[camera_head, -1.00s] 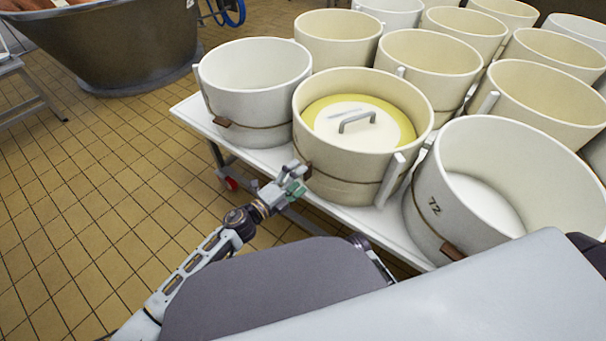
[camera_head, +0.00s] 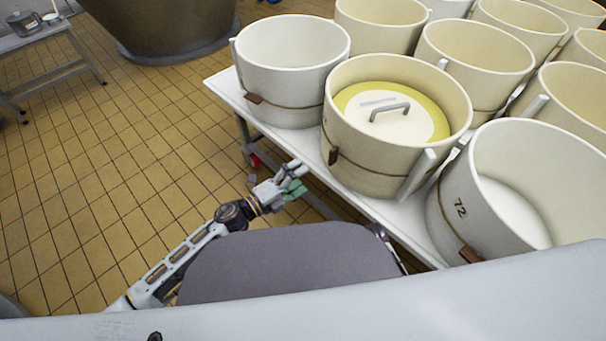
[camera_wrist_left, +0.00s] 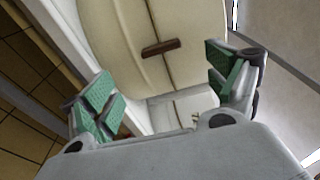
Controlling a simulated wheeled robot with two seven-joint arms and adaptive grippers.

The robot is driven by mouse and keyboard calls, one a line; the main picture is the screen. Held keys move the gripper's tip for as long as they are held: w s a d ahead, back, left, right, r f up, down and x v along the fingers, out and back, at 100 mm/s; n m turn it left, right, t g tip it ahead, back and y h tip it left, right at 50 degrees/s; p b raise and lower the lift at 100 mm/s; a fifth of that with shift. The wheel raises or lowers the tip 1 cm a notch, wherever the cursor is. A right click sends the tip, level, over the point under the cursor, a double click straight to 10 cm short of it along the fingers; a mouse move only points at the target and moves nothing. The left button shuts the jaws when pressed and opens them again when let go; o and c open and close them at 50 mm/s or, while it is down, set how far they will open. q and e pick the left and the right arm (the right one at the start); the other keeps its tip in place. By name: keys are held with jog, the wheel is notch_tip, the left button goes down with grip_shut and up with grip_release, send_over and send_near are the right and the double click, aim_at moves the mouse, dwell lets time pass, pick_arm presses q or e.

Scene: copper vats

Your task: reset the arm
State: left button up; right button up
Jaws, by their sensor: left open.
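My left gripper (camera_head: 292,180) is in front of the near edge of the white table in the head view, with green finger pads. In the left wrist view its fingers (camera_wrist_left: 165,95) stand wide apart with nothing between them. Beyond them is a cream round mould (camera_wrist_left: 110,30) with a brown tab (camera_wrist_left: 160,47). In the head view this mould (camera_head: 350,165) holds a white and yellow lid with a grey handle (camera_head: 390,111). The gripper is apart from it. My right gripper is not in view.
A white table (camera_head: 395,225) carries several round moulds, including an empty white one (camera_head: 290,75) and one marked 72 (camera_head: 460,215). A large vat (camera_head: 160,25) stands at the back. A small metal table (camera_head: 50,45) is at the far left. Tiled floor (camera_head: 110,150) is open on the left.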

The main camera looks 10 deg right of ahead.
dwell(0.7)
pick_arm(q)
jog(key=w+a+f+n+t+y, duration=0.1)
jog(key=w+a+f+n+y, duration=0.2)
jog(key=a+n+y, duration=0.3)
jog(key=w+a+f+n+y, duration=0.2)
jog(key=w+a+n+y, duration=0.15)
jog(key=a+n, duration=0.4)
jog(key=w+a+f+n+t+y, duration=0.1)
jog(key=w+a+f+n+y, duration=0.2)
jog(key=a+n+y, duration=0.35)
jog(key=s+a+f+n+g, duration=0.1)
jog(key=s+f+n+g, duration=0.1)
jog(key=s+f, duration=0.3)
jog(key=s+a+f+n+g+p, duration=0.1)
jog(key=s+f+n+g, duration=0.2)
jog(key=s, duration=1)
jog(key=s+a+f+n+g+h, duration=0.1)
jog(key=s+f+n+g, duration=0.1)
jog(key=s+f+g, duration=0.2)
jog(key=s+f, duration=0.3)
jog(key=s, duration=0.2)
jog(key=shift+a+f+n, duration=0.15)
jog(key=shift+a+n, duration=0.05)
jog(key=shift+n, duration=0.2)
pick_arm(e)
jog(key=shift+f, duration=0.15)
